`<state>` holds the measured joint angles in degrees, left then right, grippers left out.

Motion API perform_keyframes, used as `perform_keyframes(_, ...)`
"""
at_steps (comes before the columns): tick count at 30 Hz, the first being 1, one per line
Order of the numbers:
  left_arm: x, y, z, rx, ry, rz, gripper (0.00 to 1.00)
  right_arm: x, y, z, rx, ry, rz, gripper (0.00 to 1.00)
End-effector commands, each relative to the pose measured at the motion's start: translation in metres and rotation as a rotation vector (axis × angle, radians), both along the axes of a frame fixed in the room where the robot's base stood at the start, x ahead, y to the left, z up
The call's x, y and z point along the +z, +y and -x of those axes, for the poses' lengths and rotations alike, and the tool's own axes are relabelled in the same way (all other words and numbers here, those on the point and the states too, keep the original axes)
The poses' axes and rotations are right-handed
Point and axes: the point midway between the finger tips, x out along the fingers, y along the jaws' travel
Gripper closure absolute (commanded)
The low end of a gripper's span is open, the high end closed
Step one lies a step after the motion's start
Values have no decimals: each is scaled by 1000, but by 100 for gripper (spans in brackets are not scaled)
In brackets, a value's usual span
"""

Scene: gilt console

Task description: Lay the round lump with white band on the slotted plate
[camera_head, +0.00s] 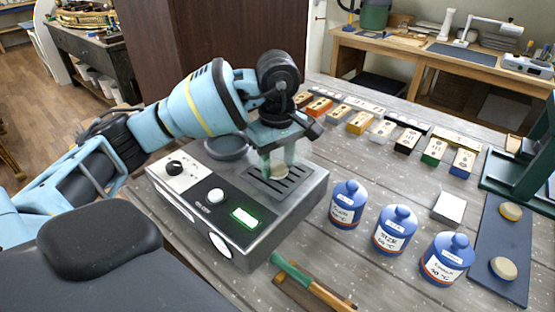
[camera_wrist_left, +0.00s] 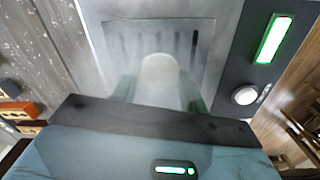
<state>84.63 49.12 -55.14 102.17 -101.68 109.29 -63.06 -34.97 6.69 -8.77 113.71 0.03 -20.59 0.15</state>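The slotted plate (camera_head: 262,190) is the dark slotted square on top of a grey instrument box. It also shows in the wrist view (camera_wrist_left: 118,32). My left gripper (camera_head: 278,166) points down over the plate. Its pale green fingers (camera_wrist_left: 160,92) are on both sides of a pale round lump (camera_head: 280,173), and it looks shut on it. The lump shows whitish and blurred in the wrist view (camera_wrist_left: 160,75). It is at or just above the slots; I cannot tell whether it touches them. Its band is not clear. My right gripper is not in view.
The instrument box has knobs and a lit green display (camera_head: 243,217). Several blue bottles (camera_head: 395,232) stand to its right. Two tan lumps (camera_head: 503,268) lie on a blue mat (camera_head: 487,240). A green-handled tool (camera_head: 300,278) lies in front. Small boxes (camera_head: 362,123) line the back.

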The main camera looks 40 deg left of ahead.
Motion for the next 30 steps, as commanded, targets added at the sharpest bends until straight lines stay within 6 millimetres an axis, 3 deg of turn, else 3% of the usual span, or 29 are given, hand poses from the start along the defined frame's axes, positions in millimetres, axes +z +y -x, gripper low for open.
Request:
perform_keyframes(1, -1, 0, 0, 0, 1, 0, 52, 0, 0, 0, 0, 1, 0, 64)
perform_keyframes(5, -1, 0, 0, 1, 1, 0, 35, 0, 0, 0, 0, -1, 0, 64)
perform_keyframes(17, 8, 0, -1, 1, -3, 1, 35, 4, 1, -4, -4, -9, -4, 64)
perform_keyframes(23, 40, 0, -1, 1, -4, 1, 35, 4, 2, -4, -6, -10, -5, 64)
perform_keyframes(30, 93, 0, 0, 1, -8, -1, 35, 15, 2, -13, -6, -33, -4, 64)
